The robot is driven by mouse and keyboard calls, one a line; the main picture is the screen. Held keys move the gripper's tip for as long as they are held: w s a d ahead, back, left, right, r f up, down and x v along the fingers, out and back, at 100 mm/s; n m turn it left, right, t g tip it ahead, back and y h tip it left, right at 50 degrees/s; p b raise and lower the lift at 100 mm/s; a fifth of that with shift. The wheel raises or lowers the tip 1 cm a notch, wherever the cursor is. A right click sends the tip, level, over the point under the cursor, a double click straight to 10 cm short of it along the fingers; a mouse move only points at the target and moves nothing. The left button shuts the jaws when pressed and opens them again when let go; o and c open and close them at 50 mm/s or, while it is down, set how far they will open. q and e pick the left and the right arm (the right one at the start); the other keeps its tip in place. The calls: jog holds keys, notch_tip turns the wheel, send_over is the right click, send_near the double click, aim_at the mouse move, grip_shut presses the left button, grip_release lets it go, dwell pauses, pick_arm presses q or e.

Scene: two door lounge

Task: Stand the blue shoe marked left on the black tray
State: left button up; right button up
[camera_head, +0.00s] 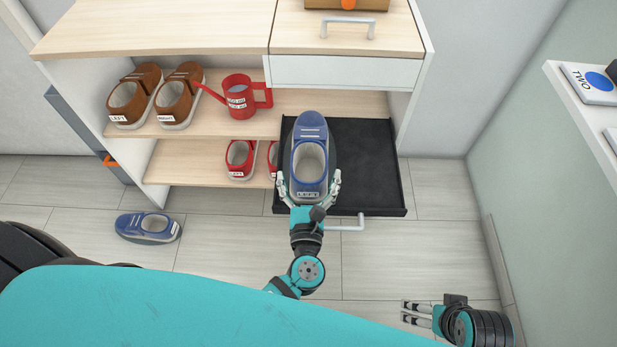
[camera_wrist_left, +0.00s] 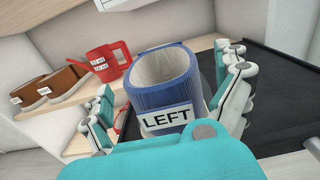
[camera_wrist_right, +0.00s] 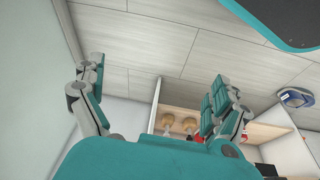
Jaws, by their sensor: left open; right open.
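The blue shoe marked LEFT (camera_head: 311,130) is upright over the left half of the black tray (camera_head: 370,165), toe pointing away from me. Its label faces me in the left wrist view (camera_wrist_left: 166,118). My left gripper (camera_head: 309,178) is open, with one finger on each side of the shoe's heel. Whether the fingers touch it is hard to tell. The sole is hidden, so contact with the tray is not clear. The tray's right half is bare. My right gripper (camera_head: 408,313) is open and empty, low at the right, away from the tray.
Another blue shoe (camera_head: 148,228) lies on the floor at the left. Brown shoes (camera_head: 150,97) and a red watering can (camera_head: 240,97) stand on the upper shelf, red shoes (camera_head: 240,160) on the lower one. A white handle (camera_head: 350,223) sticks out before the tray.

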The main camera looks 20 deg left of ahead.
pick_arm(q)
jog(key=shift+r, duration=0.1)
jog(key=v, duration=1.2)
jog(key=s+a+f+n+g+y, duration=0.1)
jog(key=a+f+n+g, duration=0.4)
jog(key=a+n, duration=0.3)
jog(key=s+a+f+n+g+y, duration=0.15)
jog(key=a+f+n+g, duration=0.35)
jog(key=n, duration=0.5)
jog(key=s+d+n+g+h, duration=0.1)
jog(key=n+h, duration=0.1)
jog(key=n, duration=0.2)
jog(key=s+n+g+h, duration=0.1)
jog(key=n+h, duration=0.2)
jog(key=n, duration=0.1)
jog(key=s+d+n+g+h, duration=0.1)
jog(key=n+g+h, duration=0.1)
jog(key=n, duration=0.2)
jog(key=shift+s+d+f+n+h, duration=0.25)
jog(key=shift+s+d+n+h, duration=0.1)
jog(key=shift+s+n, duration=0.05)
pick_arm(e)
jog(key=shift+a+f, duration=0.1)
jog(key=shift+f, duration=0.8)
jog(key=shift+w+r, duration=0.1)
jog(key=shift+w, duration=0.1)
pick_arm(q)
jog(key=shift+p, duration=0.4)
